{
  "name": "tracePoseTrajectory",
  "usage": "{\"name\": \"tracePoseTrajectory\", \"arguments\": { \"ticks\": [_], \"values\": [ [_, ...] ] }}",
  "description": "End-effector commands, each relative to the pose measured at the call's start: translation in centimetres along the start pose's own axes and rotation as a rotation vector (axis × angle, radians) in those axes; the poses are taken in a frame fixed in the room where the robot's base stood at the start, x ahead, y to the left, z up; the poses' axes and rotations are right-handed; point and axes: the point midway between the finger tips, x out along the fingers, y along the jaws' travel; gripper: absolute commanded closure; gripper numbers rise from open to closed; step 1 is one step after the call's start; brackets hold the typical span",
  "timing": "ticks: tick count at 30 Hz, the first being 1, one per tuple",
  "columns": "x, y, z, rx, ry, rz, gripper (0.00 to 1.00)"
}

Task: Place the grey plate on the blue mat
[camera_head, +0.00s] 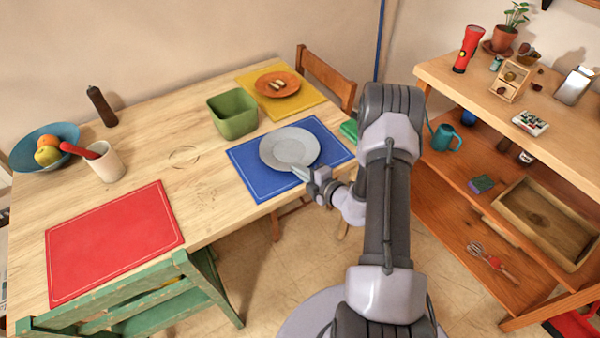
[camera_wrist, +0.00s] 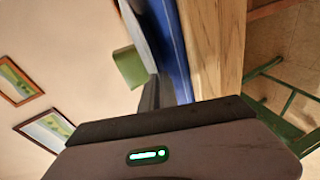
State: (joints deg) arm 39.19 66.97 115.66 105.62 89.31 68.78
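The grey plate (camera_head: 287,143) is over the blue mat (camera_head: 262,184) in the head view, inside the mat's outline and near its middle. It looks about level; I cannot tell whether it rests fully on the mat. My gripper (camera_head: 303,172) is at the plate's near rim, reaching in from the lower right. Its fingertips overlap the rim, and I cannot tell whether they pinch it.
A green square bowl (camera_head: 233,117) stands behind the mat to the left. A yellow mat (camera_head: 308,94) with an orange plate (camera_head: 277,84) lies behind. A red mat (camera_head: 112,238) lies at the front left. A wooden chair (camera_head: 327,78) stands at the far edge.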

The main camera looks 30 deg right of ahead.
Motion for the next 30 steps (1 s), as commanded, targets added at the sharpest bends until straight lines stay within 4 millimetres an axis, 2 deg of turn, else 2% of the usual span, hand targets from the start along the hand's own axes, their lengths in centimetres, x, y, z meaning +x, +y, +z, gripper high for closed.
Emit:
{"name": "tracePoseTrajectory", "arguments": {
  "ticks": [3,5,6,16,20,27,30],
  "values": [
    [0.1,-0.1,0.0,0.0,0.0,0.001,1.0],
    [0.0,-0.1,0.0,0.0,0.0,0.0,0.89],
    [0.0,-0.1,0.0,0.0,0.0,0.0,0.87],
    [-0.3,0.2,0.0,0.0,-0.001,0.0,0.87],
    [-2.6,0.3,0.1,0.003,-0.003,-0.001,0.87],
    [-8.9,0.4,0.1,0.004,-0.005,0.0,0.87],
    [-10.8,0.3,0.1,0.002,-0.004,-0.001,0.87]
  ]
}}
